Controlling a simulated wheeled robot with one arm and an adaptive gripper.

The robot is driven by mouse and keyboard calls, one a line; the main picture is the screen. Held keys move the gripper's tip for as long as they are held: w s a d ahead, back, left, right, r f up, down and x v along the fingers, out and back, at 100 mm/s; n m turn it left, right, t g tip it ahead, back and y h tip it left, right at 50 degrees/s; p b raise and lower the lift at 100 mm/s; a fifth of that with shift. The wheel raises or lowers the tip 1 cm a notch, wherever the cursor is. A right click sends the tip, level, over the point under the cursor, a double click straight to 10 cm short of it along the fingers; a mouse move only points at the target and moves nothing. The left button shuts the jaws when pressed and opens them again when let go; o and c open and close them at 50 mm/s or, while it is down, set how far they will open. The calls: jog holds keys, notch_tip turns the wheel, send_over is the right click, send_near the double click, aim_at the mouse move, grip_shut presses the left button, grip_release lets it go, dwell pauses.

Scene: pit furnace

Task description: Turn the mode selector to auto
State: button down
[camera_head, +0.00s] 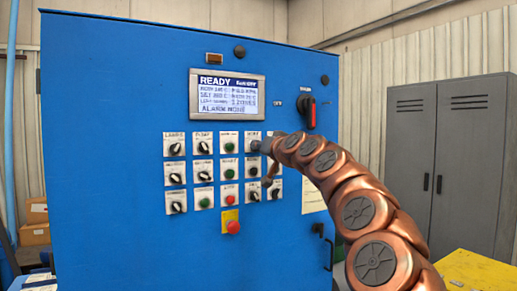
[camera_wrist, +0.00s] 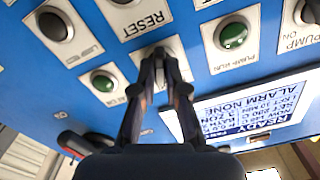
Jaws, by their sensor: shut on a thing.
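The mode selector appears to be the dark knob on a white plate (camera_head: 253,139) in the top button row, below and right of the display. My gripper (camera_head: 267,147) reaches it from the right and covers most of it. In the wrist view, which is upside down, both fingers (camera_wrist: 160,62) close on the knob of this plate (camera_wrist: 178,46). The knob's pointer and most of its label are hidden, so I cannot tell its setting.
The blue panel holds rows of other knobs and buttons, with a red button on yellow (camera_head: 232,227) below. The display (camera_head: 227,95) reads READY and ALARM NONE. A red-and-black rotary switch (camera_head: 311,112) is above right. A grey cabinet (camera_head: 450,150) stands behind at right.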

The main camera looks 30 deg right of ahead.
jog(key=shift+f+m, duration=0.1)
jog(key=shift+m, duration=0.7)
jog(key=c, duration=1.2)
grip_release()
jog(key=shift+s, duration=0.1)
jog(key=s+a, duration=0.1)
jog(key=s, duration=1)
jog(key=shift+s, duration=0.4)
jog(key=shift+a, duration=0.15)
